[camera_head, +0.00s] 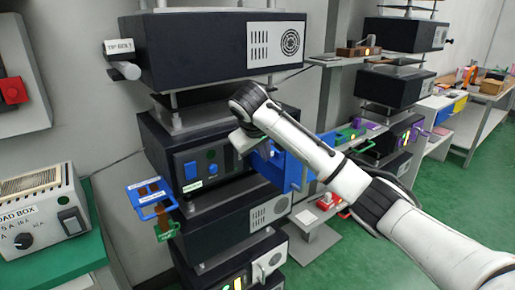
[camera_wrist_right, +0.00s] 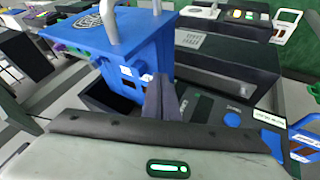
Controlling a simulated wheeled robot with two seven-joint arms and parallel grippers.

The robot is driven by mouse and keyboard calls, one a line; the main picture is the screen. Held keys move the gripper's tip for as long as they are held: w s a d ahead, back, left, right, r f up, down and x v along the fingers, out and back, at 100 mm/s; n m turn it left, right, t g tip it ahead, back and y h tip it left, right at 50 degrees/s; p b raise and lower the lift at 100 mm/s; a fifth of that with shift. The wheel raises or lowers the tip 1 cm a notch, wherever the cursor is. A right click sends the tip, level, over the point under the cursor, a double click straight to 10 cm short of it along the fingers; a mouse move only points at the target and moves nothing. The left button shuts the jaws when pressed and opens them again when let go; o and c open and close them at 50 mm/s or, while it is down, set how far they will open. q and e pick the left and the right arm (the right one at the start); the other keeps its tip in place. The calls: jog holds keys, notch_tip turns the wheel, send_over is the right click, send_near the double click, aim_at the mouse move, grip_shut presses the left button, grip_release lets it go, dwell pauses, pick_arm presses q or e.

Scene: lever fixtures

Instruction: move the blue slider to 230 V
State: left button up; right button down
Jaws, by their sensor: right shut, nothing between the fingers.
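A blue box-shaped unit (camera_head: 292,172) sticks out from the rack in the head view, partly behind my right arm. It also shows in the wrist view (camera_wrist_right: 120,38), with small white labels and dark slots on its face. I cannot read those labels or single out the slider and its setting. My right gripper (camera_wrist_right: 161,98) is shut and empty, its fingertips close in front of the blue unit's face. I cannot tell whether they touch it. In the head view my wrist and forearm hide much of that face. My left gripper is not in view.
Blue pull handles (camera_head: 150,198) and a green handle (camera_head: 166,231) project at the rack's left. The upper black unit (camera_head: 222,50) overhangs the work area. A load box (camera_head: 40,212) stands on a green bench at the left.

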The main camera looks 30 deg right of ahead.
jog(key=shift+w+d, duration=0.1)
jog(key=shift+d, duration=1)
